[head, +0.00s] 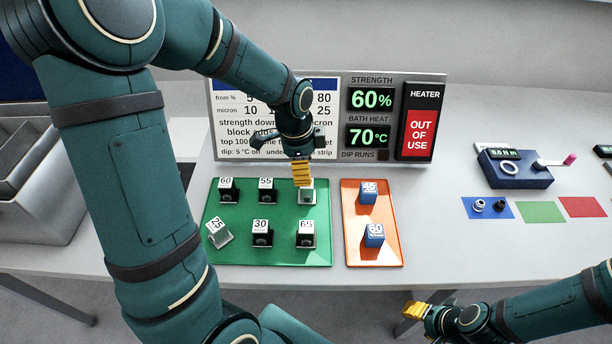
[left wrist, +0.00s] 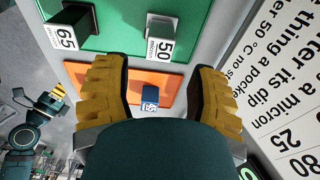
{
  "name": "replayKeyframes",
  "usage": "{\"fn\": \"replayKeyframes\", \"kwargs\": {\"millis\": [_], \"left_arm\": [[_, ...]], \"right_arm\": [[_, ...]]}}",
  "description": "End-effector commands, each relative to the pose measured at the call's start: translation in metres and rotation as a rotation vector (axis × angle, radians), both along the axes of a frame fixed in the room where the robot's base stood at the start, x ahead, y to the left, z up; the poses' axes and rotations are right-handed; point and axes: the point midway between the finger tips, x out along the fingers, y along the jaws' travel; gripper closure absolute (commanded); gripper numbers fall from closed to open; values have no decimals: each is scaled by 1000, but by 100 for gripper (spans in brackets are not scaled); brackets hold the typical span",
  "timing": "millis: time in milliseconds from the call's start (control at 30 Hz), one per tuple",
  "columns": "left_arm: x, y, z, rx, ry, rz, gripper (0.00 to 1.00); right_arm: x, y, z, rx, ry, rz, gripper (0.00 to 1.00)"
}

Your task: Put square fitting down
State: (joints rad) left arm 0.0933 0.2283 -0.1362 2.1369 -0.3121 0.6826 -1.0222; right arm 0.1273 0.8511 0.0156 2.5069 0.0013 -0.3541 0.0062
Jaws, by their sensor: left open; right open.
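My left gripper (head: 301,172) points down over the back right corner of the green tray (head: 268,251). In the left wrist view its yellow fingers (left wrist: 158,78) are open and nothing is held between them. A silver block (head: 306,196) stands just below the fingers in the head view. In the left wrist view it reads 50 (left wrist: 160,44) and stands upright on the green tray, apart from the fingers. I cannot tell which block is the square fitting. My right gripper (head: 415,309) is open and empty in front of the table's edge.
Dark blocks stand on the green tray, with a tilted silver block 25 (head: 219,234). Blue blocks 45 (head: 368,192) and 60 (head: 374,236) stand on the orange tray (head: 375,258). The display panel (head: 396,87) rises behind.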

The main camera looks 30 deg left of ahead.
Motion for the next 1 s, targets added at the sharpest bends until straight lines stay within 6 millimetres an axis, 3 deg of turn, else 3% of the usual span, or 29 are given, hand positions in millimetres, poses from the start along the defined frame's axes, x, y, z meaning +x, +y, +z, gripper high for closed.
{"fn": "replayKeyframes", "kwargs": {"millis": [100,333,1000], "left_arm": [[-1,2,26,0,-4,0,42],[-3,5,51,-1,-1,0,42],[-4,5,55,-1,1,0,42]], "right_arm": [[2,0,6,0,-4,-3,48],[4,-1,11,-2,-8,-6,48],[4,-1,11,-2,-9,-7,48]]}}
